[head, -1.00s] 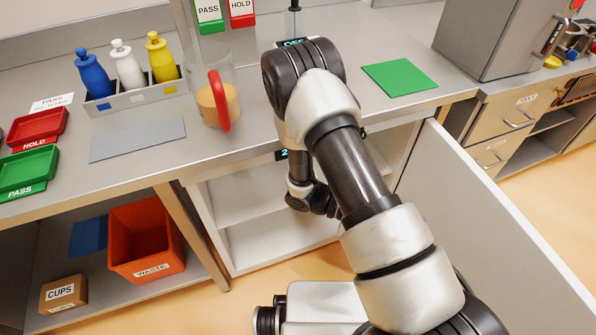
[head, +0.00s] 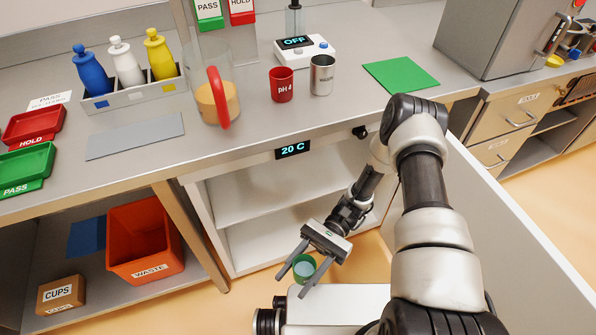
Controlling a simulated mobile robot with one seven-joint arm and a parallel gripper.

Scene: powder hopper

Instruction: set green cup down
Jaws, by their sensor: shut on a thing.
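The green cup (head: 304,268) is low in front of the open cabinet, over the floor and close to the far edge of my base. I see into its open top. My gripper (head: 292,286) is shut on the green cup, with one finger on each side of it. The fingers point down and to the left. Whether the cup touches anything beneath it cannot be told.
The open cabinet (head: 255,222) has bare white shelves, and its door (head: 515,225) stands open at right. On the counter are a red cup (head: 282,85), a metal cup (head: 321,75), a green mat (head: 400,76) and a clear vessel with a red handle (head: 217,98).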

